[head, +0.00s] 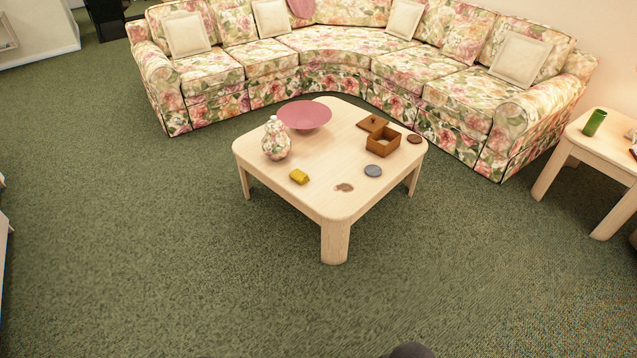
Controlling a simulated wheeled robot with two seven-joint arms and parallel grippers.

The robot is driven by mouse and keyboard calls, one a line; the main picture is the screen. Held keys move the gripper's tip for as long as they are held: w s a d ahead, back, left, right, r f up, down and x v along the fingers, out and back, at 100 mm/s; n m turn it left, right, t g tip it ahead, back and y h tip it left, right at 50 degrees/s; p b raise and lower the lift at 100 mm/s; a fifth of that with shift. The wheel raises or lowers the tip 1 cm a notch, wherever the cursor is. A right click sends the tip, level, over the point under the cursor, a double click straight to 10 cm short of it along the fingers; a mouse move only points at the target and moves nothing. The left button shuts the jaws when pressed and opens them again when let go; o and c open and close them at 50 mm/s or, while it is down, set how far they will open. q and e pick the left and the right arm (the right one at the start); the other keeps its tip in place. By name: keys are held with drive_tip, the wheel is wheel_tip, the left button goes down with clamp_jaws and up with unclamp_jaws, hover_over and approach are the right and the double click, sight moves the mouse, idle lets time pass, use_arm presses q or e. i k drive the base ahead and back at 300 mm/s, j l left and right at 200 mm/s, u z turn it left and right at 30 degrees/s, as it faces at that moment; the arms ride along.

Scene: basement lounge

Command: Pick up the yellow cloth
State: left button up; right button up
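A small yellow cloth (299,176) lies bunched or folded on the near left part of a light wooden coffee table (325,191). A floral vase (276,140) stands just behind it and to its left. Neither of my grippers shows in the head view. A dark rounded shape shows at the bottom edge, and I cannot tell what it is.
The table also holds a pink bowl (305,115), an open wooden box (383,144), a grey disc (373,170) and a brown piece (344,187). A floral sofa (330,44) curves behind. A side table (590,140) stands right. Green carpet in front is clear.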

sight(297, 175)
drive_tip(key=i+l, duration=0.15)
drive_tip(key=i, duration=0.35)
drive_tip(key=i+l, duration=0.2)
drive_tip(key=i, duration=0.3)
drive_tip(key=i+l+z, duration=0.1)
drive_tip(key=i, duration=0.4)
drive_tip(key=i+l, duration=0.2)
drive_tip(key=i, duration=0.35)
